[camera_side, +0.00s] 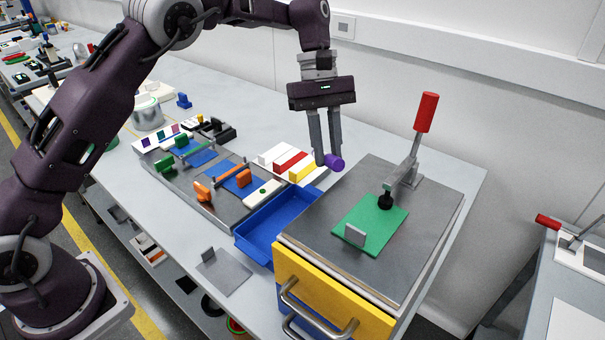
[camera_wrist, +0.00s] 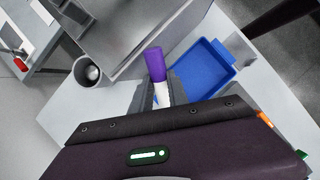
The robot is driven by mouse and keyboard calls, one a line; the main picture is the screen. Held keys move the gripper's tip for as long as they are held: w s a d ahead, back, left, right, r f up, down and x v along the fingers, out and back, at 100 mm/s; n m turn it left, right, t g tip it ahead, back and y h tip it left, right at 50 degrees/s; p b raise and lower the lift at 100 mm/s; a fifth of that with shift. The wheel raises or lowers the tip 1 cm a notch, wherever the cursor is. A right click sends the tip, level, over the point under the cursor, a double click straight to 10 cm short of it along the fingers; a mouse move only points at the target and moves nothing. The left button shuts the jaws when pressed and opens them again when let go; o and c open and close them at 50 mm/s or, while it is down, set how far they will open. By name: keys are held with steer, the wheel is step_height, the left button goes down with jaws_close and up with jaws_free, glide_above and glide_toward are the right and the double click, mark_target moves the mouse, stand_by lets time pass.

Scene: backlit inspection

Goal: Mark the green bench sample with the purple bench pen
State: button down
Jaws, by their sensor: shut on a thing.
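The purple pen (camera_side: 334,162) is held between the fingertips of my gripper (camera_side: 323,160), above the table behind the blue tray. In the wrist view, its purple end (camera_wrist: 154,64) and white body (camera_wrist: 161,94) show between the two fingers of my gripper (camera_wrist: 158,98). The green sample (camera_side: 368,226) is a flat plate lying on a grey metal top, to the right of and nearer the camera than my gripper. A small grey upright block (camera_side: 355,236) stands on its near part. A toggle clamp with a red handle (camera_side: 426,112) has its black foot over the sample's far edge.
A blue tray (camera_side: 262,245) sits left of the metal-topped box (camera_side: 315,258) with yellow drawer front (camera_side: 325,298). White, red and yellow boxes (camera_side: 291,164) stand behind the tray. A fixture (camera_side: 223,207) with orange and green clamps is farther left. A grey cylinder (camera_wrist: 87,71) shows in the wrist view.

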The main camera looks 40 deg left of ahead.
steer(key=d+r+h, duration=0.1)
steer(key=d+r, duration=0.1)
steer(key=s+d+r+n+h, duration=0.1)
steer(key=d+r, duration=0.1)
steer(key=s+d+r+g+h, duration=0.1)
steer(key=d+r+h, duration=0.1)
steer(key=r, duration=0.1)
steer(key=shift+d+r+n, duration=0.1)
steer(key=shift+n, duration=0.3)
steer(key=s+d+r+m+g+h, duration=0.3)
steer(key=s+d+r+g+h, duration=0.3)
steer(key=s+d+r+g, duration=0.1)
steer(key=shift+s+d+r+g, duration=0.15)
steer(key=shift+s+r+g, duration=0.35)
steer(key=shift+s, duration=0.05)
steer(key=shift+f, duration=2.95)
steer(key=shift+f, duration=0.55)
